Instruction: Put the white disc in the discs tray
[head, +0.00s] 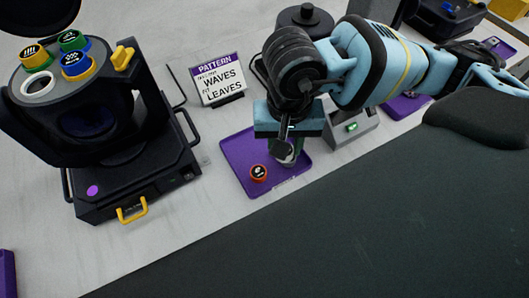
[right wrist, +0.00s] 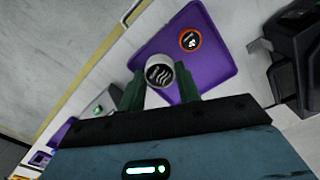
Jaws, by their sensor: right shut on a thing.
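The white disc (right wrist: 159,73) has a dark face with white wave lines. In the right wrist view it sits between the two fingers of my right gripper (right wrist: 160,92), which is shut on it. In the head view my right gripper (head: 287,150) is over the right part of the purple discs tray (head: 236,150); the disc is mostly hidden there. An orange-rimmed disc (head: 258,173) with a pale leaf-like mark lies in the tray, apart from the held disc. I cannot tell whether the white disc touches the tray. My left gripper is not in view.

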